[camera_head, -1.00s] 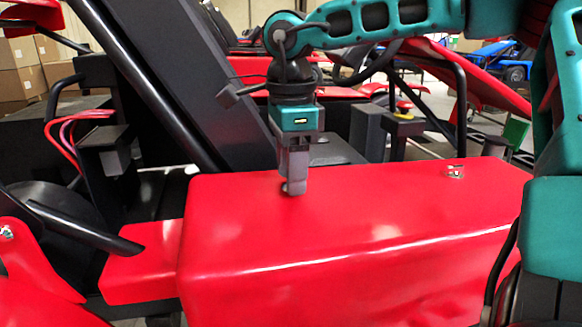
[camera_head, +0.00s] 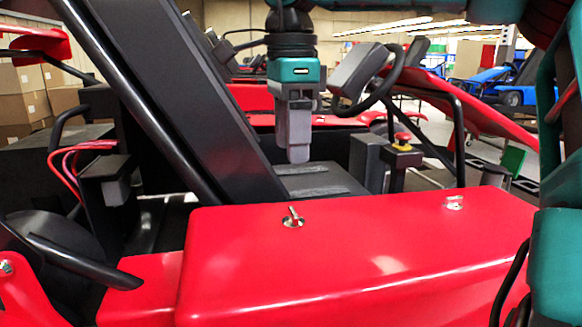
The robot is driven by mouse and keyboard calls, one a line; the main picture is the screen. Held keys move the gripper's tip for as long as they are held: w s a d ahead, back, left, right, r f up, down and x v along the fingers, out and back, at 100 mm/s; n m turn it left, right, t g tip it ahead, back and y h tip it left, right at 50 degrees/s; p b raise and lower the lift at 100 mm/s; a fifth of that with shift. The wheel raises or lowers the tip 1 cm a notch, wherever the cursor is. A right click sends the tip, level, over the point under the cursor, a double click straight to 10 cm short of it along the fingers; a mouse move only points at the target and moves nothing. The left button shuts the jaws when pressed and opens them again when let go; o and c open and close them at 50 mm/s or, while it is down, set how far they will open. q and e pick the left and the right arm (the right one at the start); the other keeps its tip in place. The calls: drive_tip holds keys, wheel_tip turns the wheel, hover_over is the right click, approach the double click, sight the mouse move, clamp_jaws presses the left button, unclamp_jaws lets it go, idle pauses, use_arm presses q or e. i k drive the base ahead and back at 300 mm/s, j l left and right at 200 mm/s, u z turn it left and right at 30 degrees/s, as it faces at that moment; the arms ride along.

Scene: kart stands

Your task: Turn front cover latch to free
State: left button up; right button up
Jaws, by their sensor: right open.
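The red front cover (camera_head: 350,255) of the kart fills the lower middle of the view. A small metal latch (camera_head: 292,217) stands on its top face near the middle, its tab pointing up. A second small metal latch (camera_head: 454,202) sits further right on the cover. My right gripper (camera_head: 298,158) points down above and behind the middle latch, clear of it and of the cover. It is open and empty; its fingers overlap in this view, so the gap is hidden. My left gripper is not in view.
Behind the cover are the kart's seat (camera_head: 320,180), a dark slanted column (camera_head: 165,95) and a red emergency button (camera_head: 402,138) on a post. Red and black hoses (camera_head: 75,160) are at left. The space above the cover is free.

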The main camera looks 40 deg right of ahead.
sight(453, 202)
drive_tip(key=k, duration=1.5)
